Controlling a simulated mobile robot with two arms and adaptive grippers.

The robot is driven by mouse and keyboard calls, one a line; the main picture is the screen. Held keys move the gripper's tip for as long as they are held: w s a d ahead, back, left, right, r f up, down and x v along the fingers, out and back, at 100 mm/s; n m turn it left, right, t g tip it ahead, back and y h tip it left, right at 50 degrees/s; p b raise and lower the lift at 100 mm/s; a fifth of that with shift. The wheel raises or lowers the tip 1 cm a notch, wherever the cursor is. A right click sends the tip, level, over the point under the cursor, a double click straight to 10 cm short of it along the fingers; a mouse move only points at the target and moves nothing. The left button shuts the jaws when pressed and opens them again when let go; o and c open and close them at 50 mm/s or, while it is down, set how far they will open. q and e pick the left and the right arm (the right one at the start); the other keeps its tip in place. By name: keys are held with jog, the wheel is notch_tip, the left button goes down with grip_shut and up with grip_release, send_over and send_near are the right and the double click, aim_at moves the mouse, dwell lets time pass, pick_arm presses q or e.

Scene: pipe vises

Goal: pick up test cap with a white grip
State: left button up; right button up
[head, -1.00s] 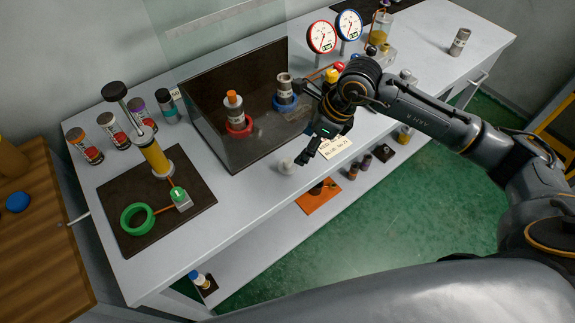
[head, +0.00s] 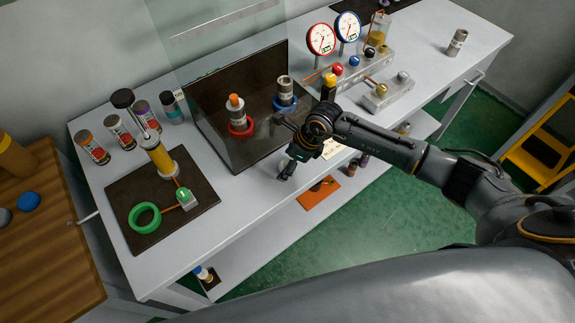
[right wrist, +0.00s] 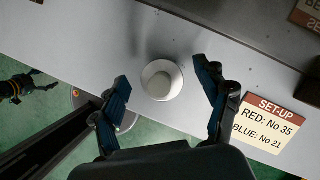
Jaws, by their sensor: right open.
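The test cap with a white grip (right wrist: 162,80) stands on the grey bench top near its front edge. In the right wrist view it shows from above as a pale round disc with a round raised grip. My right gripper (head: 287,172) is open and empty above it. Its two fingers lie left and right of the cap in the right wrist view, apart from it. In the head view the gripper hides the cap. A dark jointed part at the left edge of the right wrist view looks like my left gripper (right wrist: 22,87); its fingers are too small to read.
A set-up card (right wrist: 268,124) lies right of the cap. Behind stands a dark tray with a red vise (head: 240,128) and a blue vise (head: 285,103), behind a clear panel. Gauges (head: 320,39) stand further back. A dark mat with a green ring (head: 144,217) lies left.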

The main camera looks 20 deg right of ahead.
jog(key=c, duration=1.3)
